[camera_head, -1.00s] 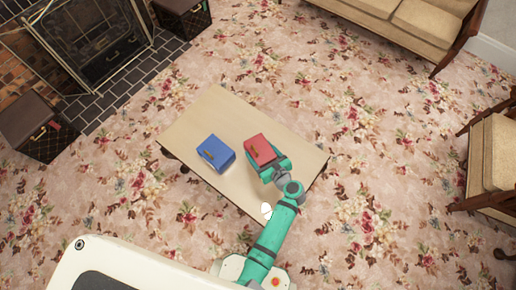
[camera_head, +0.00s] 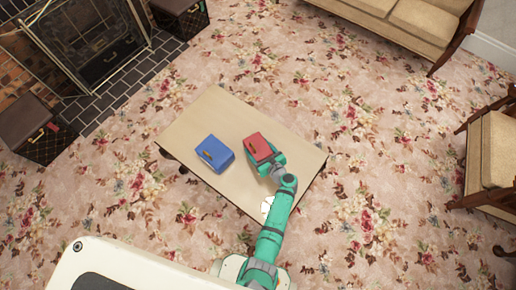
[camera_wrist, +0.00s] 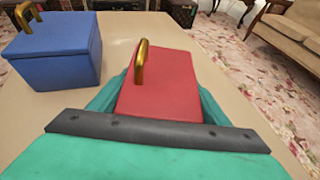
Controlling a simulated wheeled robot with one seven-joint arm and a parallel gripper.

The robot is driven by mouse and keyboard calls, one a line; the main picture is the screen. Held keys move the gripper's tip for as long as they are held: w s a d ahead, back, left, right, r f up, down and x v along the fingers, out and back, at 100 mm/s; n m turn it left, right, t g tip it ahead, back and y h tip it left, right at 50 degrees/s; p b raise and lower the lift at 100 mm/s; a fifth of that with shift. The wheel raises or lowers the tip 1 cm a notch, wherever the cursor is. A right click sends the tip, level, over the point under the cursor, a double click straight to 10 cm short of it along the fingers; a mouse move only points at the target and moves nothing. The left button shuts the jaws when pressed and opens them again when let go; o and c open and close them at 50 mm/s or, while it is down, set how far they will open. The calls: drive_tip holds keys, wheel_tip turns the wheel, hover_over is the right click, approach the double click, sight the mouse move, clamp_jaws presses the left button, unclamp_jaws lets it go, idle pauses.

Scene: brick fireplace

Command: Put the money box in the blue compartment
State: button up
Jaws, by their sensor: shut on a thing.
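A red box (camera_head: 258,146) with a gold handle is at the right part of the low table, and in the wrist view it fills the middle (camera_wrist: 160,80). My gripper (camera_head: 267,162) is shut on it, with teal fingers along both its sides. I cannot tell whether the red box touches the table. A blue box (camera_head: 215,153) with a gold handle stands on the table to the left of the red one, apart from it. It also shows at the upper left of the wrist view (camera_wrist: 55,52). Its lid looks closed. Nothing visible marks either box as the money box.
The table (camera_head: 210,105) is bare around the boxes. Dark cases stand near the fireplace (camera_head: 95,40), one at the far left (camera_head: 38,130) and one at the top (camera_head: 180,14). A sofa (camera_head: 410,22) and an armchair (camera_head: 492,155) stand on the right. Open carpet surrounds the table.

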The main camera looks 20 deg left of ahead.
drive_tip(key=o, duration=2.1)
drive_tip(key=shift+f, duration=0.1)
